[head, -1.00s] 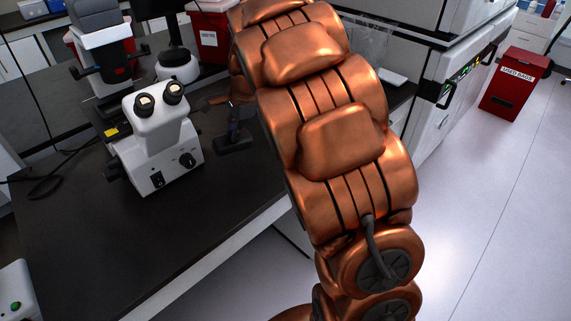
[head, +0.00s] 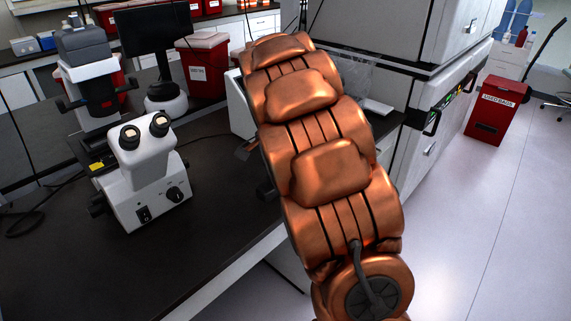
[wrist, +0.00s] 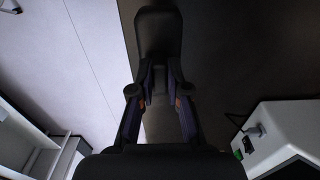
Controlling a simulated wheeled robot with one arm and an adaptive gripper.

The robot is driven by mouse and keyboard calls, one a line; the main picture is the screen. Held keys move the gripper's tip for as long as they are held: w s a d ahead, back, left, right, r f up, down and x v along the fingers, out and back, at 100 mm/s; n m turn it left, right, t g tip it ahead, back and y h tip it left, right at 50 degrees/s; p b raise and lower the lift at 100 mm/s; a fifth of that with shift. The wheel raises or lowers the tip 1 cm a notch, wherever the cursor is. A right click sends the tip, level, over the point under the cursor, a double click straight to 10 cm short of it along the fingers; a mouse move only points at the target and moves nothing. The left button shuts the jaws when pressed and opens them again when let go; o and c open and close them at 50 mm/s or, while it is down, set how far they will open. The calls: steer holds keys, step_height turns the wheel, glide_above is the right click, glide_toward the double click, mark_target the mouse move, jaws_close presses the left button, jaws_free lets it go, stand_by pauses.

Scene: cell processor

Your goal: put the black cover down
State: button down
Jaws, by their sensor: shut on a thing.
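The black cover (wrist: 158,32) is a dark, rounded flat piece at the top middle of the wrist view. My gripper (wrist: 159,88) is shut on it, with a finger on each side of its narrower part. I cannot tell whether the cover touches the tabletop. In the head view my copper arm hides most of the gripper, and only a dark bit shows beside the arm.
A white microscope (head: 145,175) stands on the black table (head: 100,265), left of my arm. A red bin (head: 203,68) and a monitor (head: 152,30) are behind it. A large white machine (head: 425,115) stands right. A white device (wrist: 282,135) is at lower right in the wrist view.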

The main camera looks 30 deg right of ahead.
steer(key=shift+w+d+f+p, duration=0.75)
steer(key=shift+w+d, duration=0.1)
steer(key=shift+d, duration=0.35)
steer(key=shift+w+d+f+p, duration=0.7)
steer(key=shift+w+d+p, duration=0.15)
steer(key=shift+d, duration=0.3)
steer(key=shift+w+d+f+p, duration=0.7)
steer(key=shift+w+d, duration=0.15)
steer(key=shift+d, duration=0.35)
steer(key=c, duration=1.2)
jaws_free()
steer(key=shift+o, duration=0.2)
steer(key=shift+r, duration=0.1)
step_height(320, 180, up, 12)
steer(key=b, duration=0.3)
steer(key=shift+s+a, duration=0.1)
steer(key=shift+a, duration=0.1)
